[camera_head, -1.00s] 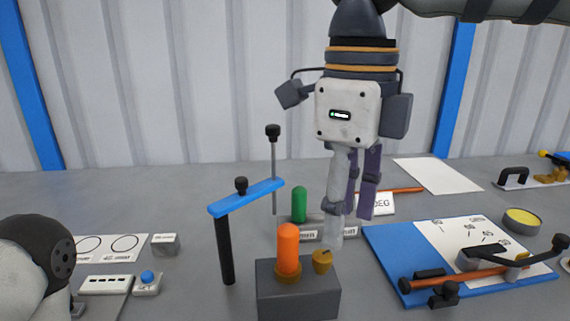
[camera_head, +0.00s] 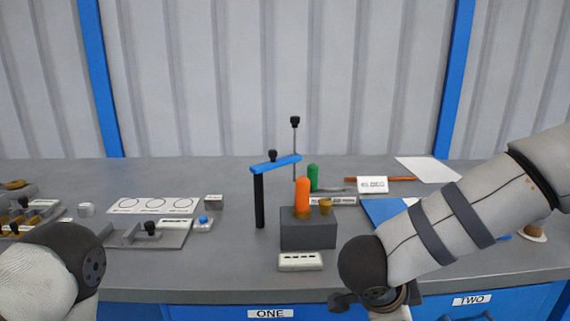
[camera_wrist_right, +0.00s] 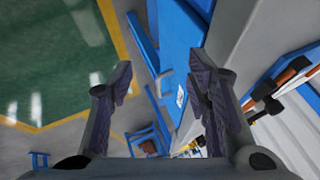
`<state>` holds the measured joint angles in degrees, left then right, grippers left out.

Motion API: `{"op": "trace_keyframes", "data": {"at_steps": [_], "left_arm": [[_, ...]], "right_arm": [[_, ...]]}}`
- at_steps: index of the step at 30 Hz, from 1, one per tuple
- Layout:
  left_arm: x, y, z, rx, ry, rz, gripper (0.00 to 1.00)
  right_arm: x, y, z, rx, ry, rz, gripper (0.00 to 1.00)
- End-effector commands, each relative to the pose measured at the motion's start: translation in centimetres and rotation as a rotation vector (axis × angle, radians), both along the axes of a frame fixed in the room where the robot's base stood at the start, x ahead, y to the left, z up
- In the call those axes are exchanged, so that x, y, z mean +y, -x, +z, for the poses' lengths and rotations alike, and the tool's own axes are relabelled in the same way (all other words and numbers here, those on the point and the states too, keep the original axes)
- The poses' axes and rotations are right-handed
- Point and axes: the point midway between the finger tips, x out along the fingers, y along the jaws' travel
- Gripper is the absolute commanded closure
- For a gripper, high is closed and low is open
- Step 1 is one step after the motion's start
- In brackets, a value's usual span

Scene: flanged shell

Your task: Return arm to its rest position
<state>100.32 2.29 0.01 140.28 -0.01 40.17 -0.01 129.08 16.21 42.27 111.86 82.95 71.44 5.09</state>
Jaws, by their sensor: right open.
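My right arm (camera_head: 455,225) comes in from the right in the head view, slanting down to a dark joint near the table's front edge. The right gripper is below the frame or hidden there. In the right wrist view my right gripper (camera_wrist_right: 162,85) is open, with nothing between its two fingers. It points past the blue bench front toward the floor. Part of my left arm (camera_head: 50,270) shows at the lower left of the head view; its gripper is out of sight.
A grey block (camera_head: 308,236) with an orange peg (camera_head: 302,192) stands mid-table, beside a blue-topped stand (camera_head: 276,163). A white label plate (camera_head: 300,262) lies near the front edge. My right arm partly covers a blue board (camera_head: 385,209). Green floor (camera_wrist_right: 55,60) shows in the wrist view.

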Motion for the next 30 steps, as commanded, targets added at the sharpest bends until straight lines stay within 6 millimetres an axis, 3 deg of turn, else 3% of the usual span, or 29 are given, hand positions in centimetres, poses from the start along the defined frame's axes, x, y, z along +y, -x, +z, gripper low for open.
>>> {"op": "trace_keyframes", "data": {"at_steps": [1, 3, 5, 6, 9, 12, 15, 18, 30], "left_arm": [[0.0, 0.1, 0.0, 0.002, 0.0, 0.0, 0.53], [0.0, 0.1, 0.1, 0.003, 0.0, 0.0, 0.53], [0.0, 0.1, 0.1, 0.002, 0.0, 0.0, 0.53], [0.0, 0.1, 0.1, 0.002, 0.0, 0.0, 0.53], [0.0, 0.1, 0.1, 0.001, 0.0, 0.0, 0.53], [0.0, 0.1, 0.1, 0.001, 0.0, 0.0, 0.53], [0.0, 0.1, 0.1, 0.001, 0.0, 0.0, 0.53], [0.0, 0.1, 0.1, 0.001, 0.0, 0.0, 0.53], [0.0, 0.1, 0.1, 0.001, 0.0, 0.0, 0.53]], "right_arm": [[-0.9, 1.4, -4.5, 0.051, 0.074, 0.187, 0.55], [-1.3, 4.6, -10.6, 0.144, 0.13, 0.507, 0.55], [-1.4, 8.7, -14.8, 0.25, 0.132, 0.763, 0.55], [-1.4, 11.9, -17.0, 0.325, 0.112, 0.914, 0.55], [-1.7, 20.3, -20.2, 0.508, 0.026, 1.223, 0.55], [-2.3, 27.1, -21.1, 0.648, -0.073, 1.429, 0.55], [-2.8, 31.2, -20.9, 0.732, -0.145, 1.544, 0.55], [-3.0, 32.8, -20.7, 0.764, -0.176, 1.589, 0.55], [-3.0, 32.9, -20.7, 0.765, -0.178, 1.593, 0.55]]}}
